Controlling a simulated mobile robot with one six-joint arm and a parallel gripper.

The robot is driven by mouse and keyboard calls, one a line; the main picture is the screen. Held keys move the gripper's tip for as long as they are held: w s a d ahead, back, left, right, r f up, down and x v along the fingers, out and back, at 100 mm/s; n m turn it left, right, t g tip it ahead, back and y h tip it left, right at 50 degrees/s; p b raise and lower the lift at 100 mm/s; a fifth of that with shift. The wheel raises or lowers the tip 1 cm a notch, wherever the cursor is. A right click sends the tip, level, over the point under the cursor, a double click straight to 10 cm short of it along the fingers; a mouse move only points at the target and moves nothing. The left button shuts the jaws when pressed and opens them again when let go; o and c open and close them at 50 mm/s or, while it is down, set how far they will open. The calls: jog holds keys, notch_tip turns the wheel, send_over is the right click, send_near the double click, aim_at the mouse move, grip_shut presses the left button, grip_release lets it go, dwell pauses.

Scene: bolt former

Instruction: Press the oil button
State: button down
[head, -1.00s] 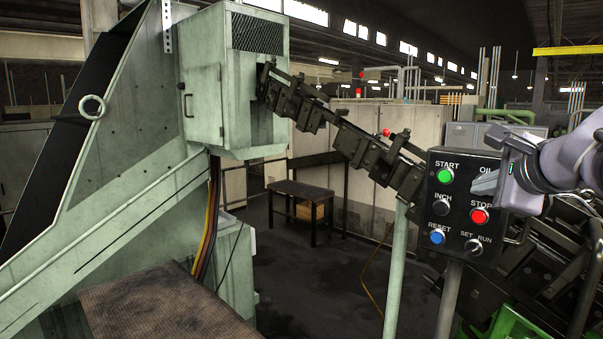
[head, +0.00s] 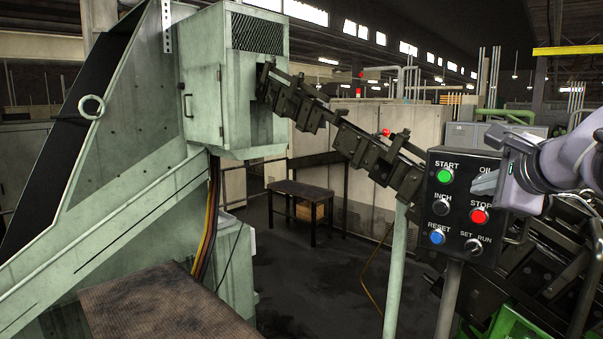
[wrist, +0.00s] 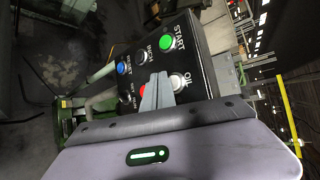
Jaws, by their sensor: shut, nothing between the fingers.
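The dark control box (head: 443,217) stands on a post at the right of the head view. Its oil button is hidden behind my gripper (head: 474,186) there, and the OIL label is partly covered. In the wrist view the white oil button (wrist: 181,81) shows, just right of the fingertips. My gripper (wrist: 157,77) is shut and empty, its fingers pointing at the box face. The fingers partly cover the red stop button (wrist: 144,91) in the wrist view. I cannot tell whether the fingertips touch anything.
The box also carries a green start button (head: 445,175), a black inch button (head: 441,208), a blue reset button (head: 437,237) and a set/run switch (head: 473,247). A dark inclined rail (head: 352,143) runs behind the box. A small table (head: 300,190) stands farther back.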

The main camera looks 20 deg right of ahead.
jog(key=shift+d, duration=0.1)
jog(key=shift+w+d, duration=0.2)
jog(key=shift+d, duration=0.15)
jog(key=shift+w+d, duration=0.2)
jog(key=shift+d, duration=0.15)
dwell(0.8)
dwell(0.3)
jog(key=shift+s+a, duration=0.4)
jog(key=shift+a, duration=0.4)
jog(key=shift+s+a+b, duration=0.3)
jog(key=shift+s+a, duration=0.1)
jog(key=shift+a, duration=0.3)
jog(key=shift+s+a+b, duration=0.3)
jog(key=shift+s+a, duration=0.1)
jog(key=shift+a, duration=0.35)
jog(key=shift+s+a+b, duration=0.3)
jog(key=shift+s+a, duration=0.1)
jog(key=shift+a, duration=0.3)
